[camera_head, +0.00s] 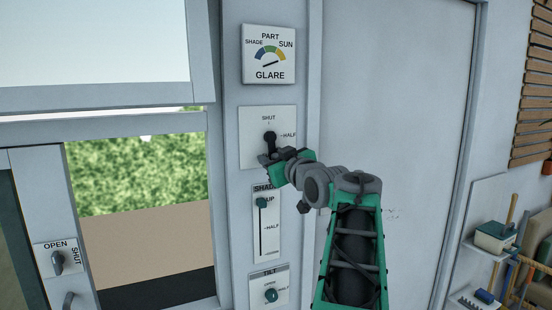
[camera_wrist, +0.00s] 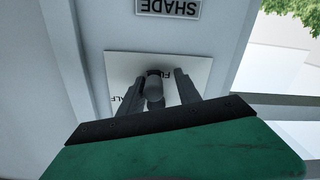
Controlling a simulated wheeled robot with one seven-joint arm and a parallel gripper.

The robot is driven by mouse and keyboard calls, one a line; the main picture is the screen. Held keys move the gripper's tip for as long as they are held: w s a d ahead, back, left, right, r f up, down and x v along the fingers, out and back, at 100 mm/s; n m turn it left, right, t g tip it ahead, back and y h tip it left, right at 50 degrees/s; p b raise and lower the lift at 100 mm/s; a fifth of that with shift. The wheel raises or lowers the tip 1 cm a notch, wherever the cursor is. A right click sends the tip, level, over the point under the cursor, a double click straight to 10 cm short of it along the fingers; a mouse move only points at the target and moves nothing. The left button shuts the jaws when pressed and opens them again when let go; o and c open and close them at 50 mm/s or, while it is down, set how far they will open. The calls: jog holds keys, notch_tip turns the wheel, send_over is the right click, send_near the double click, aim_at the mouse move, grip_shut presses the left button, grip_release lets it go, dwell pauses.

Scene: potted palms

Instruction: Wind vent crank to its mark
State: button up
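The vent crank (camera_head: 270,138) is a dark handle on a pale plate (camera_head: 250,150). The plate reads SHUT at the top and HALF at the right. The handle's upper end points toward SHUT. My gripper (camera_head: 268,158) is at the plate's lower part and hides its bottom. In the wrist view, upside down, my gripper (camera_wrist: 163,88) has its two fingers apart, with the grey crank end (camera_wrist: 154,90) between them. The crank is close to the left finger, with a gap to the right one. A partly covered FULL label shows behind it.
Above is a GLARE dial (camera_head: 269,75), its needle toward SUN. Below are a SHADE slider (camera_head: 262,203) at UP and a TILT knob (camera_head: 271,295). An OPEN/SHUT knob (camera_head: 58,262) is at the left window frame. Shelves with tools (camera_head: 495,238) stand at the right.

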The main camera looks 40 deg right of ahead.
jog(key=shift+s+d, duration=0.15)
jog(key=shift+s, duration=0.25)
jog(key=b+v, duration=0.3)
jog(key=v, duration=0.4)
jog(key=shift+s, duration=0.1)
